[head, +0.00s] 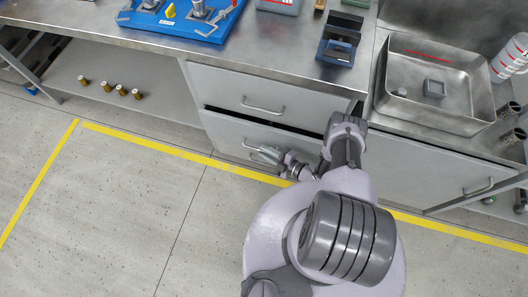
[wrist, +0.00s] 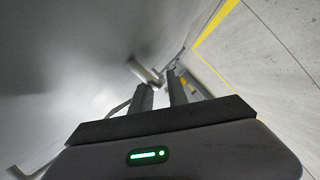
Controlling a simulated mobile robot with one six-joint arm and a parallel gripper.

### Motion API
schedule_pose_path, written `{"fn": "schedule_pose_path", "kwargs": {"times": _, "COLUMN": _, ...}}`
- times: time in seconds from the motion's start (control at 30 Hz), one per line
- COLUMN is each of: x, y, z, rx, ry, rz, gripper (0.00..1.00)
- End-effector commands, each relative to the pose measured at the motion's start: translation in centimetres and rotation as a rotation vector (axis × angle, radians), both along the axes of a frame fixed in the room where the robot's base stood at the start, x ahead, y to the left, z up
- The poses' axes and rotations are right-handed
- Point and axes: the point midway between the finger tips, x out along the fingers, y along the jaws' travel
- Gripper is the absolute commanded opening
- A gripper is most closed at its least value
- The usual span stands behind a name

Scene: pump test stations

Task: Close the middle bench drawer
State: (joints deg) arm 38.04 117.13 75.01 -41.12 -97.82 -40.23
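The middle bench drawer (head: 222,131) stands slightly open below the top drawer, with a dark gap along its upper edge. Its bar handle (head: 249,147) shows at the left of my gripper (head: 268,154), which is low in front of the drawer front. In the wrist view my gripper (wrist: 160,90) has its two dark fingers apart, with no object seen held between them. A grey panel fills the left of that view, and a pale bar (wrist: 144,72) shows just beyond the fingertips. Whether the fingers touch the drawer or handle cannot be told.
The top drawer (head: 232,88) looks shut. A metal sink basin (head: 405,111) is at the right, above a cabinet with a handle (head: 478,187). A blue tray (head: 207,32) sits on the bench. A yellow floor line (head: 150,145) runs along the bench; the floor at left is clear.

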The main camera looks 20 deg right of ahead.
Motion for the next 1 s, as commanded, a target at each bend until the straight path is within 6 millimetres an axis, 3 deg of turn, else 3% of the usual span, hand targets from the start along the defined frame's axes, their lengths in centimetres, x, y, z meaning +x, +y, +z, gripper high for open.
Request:
{"fn": "schedule_pose_path", "kwargs": {"times": 0.37, "x": 0.82, "y": 0.52, "z": -0.16, "rx": 0.001, "ry": 0.000, "rz": -0.002, "gripper": 0.20}}
{"fn": "schedule_pose_path", "kwargs": {"times": 0.5, "x": 0.81, "y": 0.52, "z": -0.15, "rx": 0.001, "ry": 0.000, "rz": -0.002, "gripper": 0.00}}
{"fn": "schedule_pose_path", "kwargs": {"times": 1.0, "x": 0.79, "y": 0.52, "z": -0.15, "rx": 0.000, "ry": 0.001, "rz": -0.001, "gripper": 0.00}}
